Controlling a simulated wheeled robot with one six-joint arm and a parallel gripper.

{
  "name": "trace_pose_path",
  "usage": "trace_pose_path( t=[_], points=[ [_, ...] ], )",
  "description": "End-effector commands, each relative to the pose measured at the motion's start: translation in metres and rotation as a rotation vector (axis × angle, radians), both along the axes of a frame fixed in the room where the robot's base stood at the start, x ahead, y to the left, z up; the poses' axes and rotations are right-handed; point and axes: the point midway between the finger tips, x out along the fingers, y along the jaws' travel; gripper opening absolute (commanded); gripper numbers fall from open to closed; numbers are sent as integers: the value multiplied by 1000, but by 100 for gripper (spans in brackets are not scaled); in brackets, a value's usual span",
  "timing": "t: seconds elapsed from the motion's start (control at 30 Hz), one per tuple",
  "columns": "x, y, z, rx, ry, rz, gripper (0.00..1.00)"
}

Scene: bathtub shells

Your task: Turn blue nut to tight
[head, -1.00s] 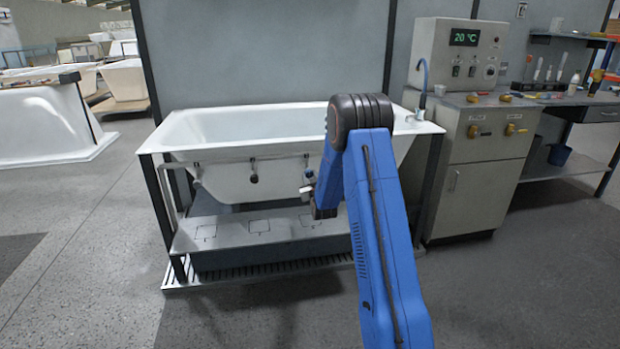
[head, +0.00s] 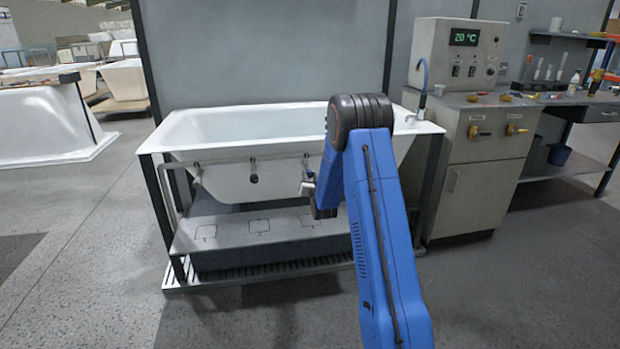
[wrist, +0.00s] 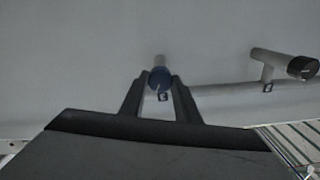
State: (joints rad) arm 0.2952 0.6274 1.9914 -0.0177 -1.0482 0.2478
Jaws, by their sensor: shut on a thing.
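The blue nut (wrist: 160,78) sits on a pale pipe stub near the middle of the wrist view. My gripper (wrist: 161,82) has one dark finger on each side of it and is shut on it. A small dark tag hangs just below the nut. In the head view my gripper (head: 308,186) is at the front of the white bathtub (head: 225,181), at the right part of the pipe rail. The nut cannot be made out there. No mark showing how tight it is can be read.
A grey pipe (wrist: 220,89) runs beside the nut to another stub with a dark cap (wrist: 301,67) at the right. A grey step (head: 232,232) lies below the tub. A control cabinet (head: 470,170) stands to the right. The floor at left is clear.

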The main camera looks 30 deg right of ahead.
Motion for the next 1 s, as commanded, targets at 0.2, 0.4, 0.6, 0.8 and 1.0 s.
trace_pose_path(
  t=[0.2,0.4,0.6,0.8,1.0],
  points=[
    [0,0,0,198,-56,0,7],
    [-1,-1,-1,381,-108,0,7],
    [-1,-1,-1,564,-161,-1,7],
    [-1,-1,-2,739,-211,-1,7],
    [-1,-2,-2,888,-254,-1,7]
  ],
)
